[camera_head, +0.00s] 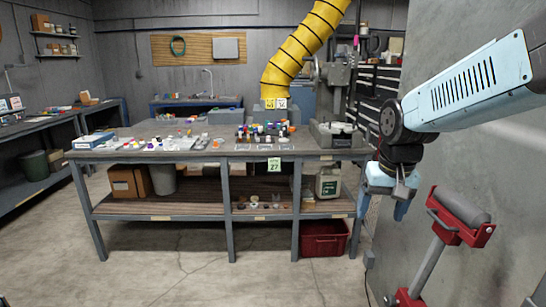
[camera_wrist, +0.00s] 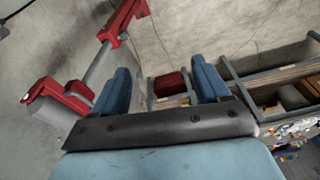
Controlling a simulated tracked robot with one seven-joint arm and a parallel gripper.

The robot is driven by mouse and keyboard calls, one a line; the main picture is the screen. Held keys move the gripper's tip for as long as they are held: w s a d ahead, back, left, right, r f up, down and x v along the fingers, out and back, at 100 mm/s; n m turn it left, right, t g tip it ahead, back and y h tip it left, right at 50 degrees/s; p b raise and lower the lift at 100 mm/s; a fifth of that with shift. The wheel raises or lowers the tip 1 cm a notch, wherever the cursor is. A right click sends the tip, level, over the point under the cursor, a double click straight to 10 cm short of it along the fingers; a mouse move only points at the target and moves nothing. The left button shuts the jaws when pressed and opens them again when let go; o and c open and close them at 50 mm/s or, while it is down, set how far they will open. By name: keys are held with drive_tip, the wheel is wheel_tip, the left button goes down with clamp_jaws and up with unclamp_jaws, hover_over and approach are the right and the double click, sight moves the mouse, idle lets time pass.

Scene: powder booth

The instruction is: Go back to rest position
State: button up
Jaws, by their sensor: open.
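My gripper (camera_head: 392,200) hangs at the right of the head view, its blue fingers pointing down, near the right end of the workbench (camera_head: 190,155). My light blue arm reaches in from the right edge. In the wrist view the two blue fingers of my gripper (camera_wrist: 162,88) stand well apart with nothing between them. It is open and empty.
A red roller stand (camera_head: 450,232) is close to my gripper at lower right, beside a grey wall (camera_head: 475,165). Small items cover parts of the workbench. A red bin (camera_head: 325,238) sits under it. Open floor (camera_head: 190,275) lies in front.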

drive_tip(key=s+r+n+t, duration=0.1)
drive_tip(key=s+r+t, duration=0.2)
drive_tip(key=s, duration=0.7)
wheel_tip(320, 180, up, 3)
drive_tip(key=shift+f, duration=0.1)
drive_tip(key=shift+c, duration=0.3)
